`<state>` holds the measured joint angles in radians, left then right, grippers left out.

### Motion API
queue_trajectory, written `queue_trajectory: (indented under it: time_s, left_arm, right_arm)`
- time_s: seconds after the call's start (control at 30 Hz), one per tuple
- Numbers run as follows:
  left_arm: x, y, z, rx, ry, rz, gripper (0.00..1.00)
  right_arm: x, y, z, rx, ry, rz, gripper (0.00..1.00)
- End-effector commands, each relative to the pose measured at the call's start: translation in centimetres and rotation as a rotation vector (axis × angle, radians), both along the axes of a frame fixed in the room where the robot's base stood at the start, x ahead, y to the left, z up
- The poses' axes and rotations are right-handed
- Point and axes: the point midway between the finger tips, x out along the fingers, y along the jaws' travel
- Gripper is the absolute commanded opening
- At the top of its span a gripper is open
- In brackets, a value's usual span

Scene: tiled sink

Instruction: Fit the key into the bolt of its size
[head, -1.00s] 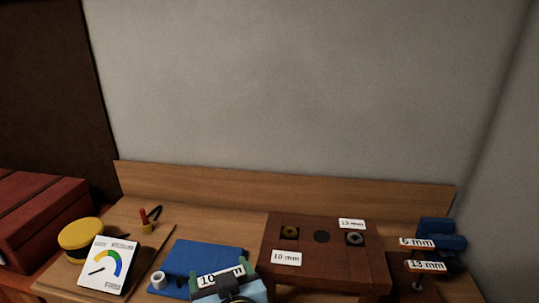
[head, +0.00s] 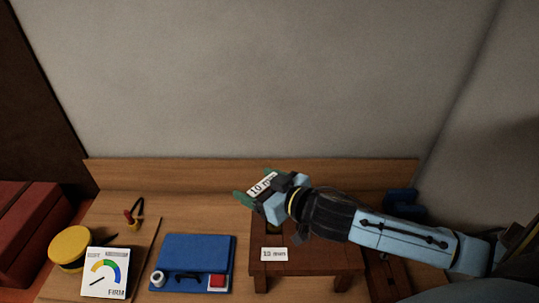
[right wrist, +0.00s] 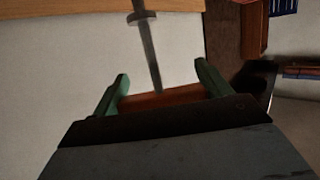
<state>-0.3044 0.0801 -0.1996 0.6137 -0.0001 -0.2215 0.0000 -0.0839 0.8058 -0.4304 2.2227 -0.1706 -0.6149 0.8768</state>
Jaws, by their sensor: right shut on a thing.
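My right gripper (head: 250,199) is shut on the key with the white 10 mm tag (head: 262,184), above the left back part of the brown bolt block (head: 310,262). In the right wrist view, the key's orange handle (right wrist: 160,99) lies between the green fingertips (right wrist: 160,88), and its grey shaft (right wrist: 147,50) with a collar points away from the gripper. I cannot tell the gap between the key and the block. The 10 mm label (head: 274,254) shows on the block. My gripper and arm hide the bolts. My left gripper is out of view.
A blue mat (head: 200,250) with a red button (head: 217,281) lies left of the block. A gauge card (head: 106,272) and a yellow round thing (head: 68,246) are further left. The blue thing at the right (head: 400,203) is partly behind my arm. A wall stands behind.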

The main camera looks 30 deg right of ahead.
Motion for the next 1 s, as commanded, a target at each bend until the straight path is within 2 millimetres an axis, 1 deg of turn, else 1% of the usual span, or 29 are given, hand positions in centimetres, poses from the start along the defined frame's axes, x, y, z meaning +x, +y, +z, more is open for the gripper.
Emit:
queue_trajectory:
  time_s: [0.03, 0.1, 0.27, 0.6, 0.73, 0.87, 1.0]
  left_arm:
    - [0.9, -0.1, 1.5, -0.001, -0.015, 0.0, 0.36]
    - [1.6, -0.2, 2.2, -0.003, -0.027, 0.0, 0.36]
    - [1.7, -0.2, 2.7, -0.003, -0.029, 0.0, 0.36]
    - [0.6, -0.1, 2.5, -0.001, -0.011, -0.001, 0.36]
    - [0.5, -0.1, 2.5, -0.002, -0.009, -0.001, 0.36]
    - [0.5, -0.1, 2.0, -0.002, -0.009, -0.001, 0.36]
    - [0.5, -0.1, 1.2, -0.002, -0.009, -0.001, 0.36]
  right_arm:
    - [-0.3, -0.8, 1.5, -0.006, 0.005, 0.016, 0.53]
    - [-0.6, -1.4, 2.1, -0.003, 0.01, 0.032, 0.53]
    - [-1.0, -1.9, 2.8, 0.003, 0.015, 0.052, 0.53]
    - [-1.0, -1.9, 2.7, 0.005, 0.015, 0.054, 0.53]
    - [-1.1, -1.9, 2.7, 0.006, 0.018, 0.051, 0.53]
    - [-1.1, -1.9, 2.0, 0.005, 0.017, 0.051, 0.53]
    - [-1.1, -1.9, 1.0, 0.004, 0.017, 0.051, 0.53]
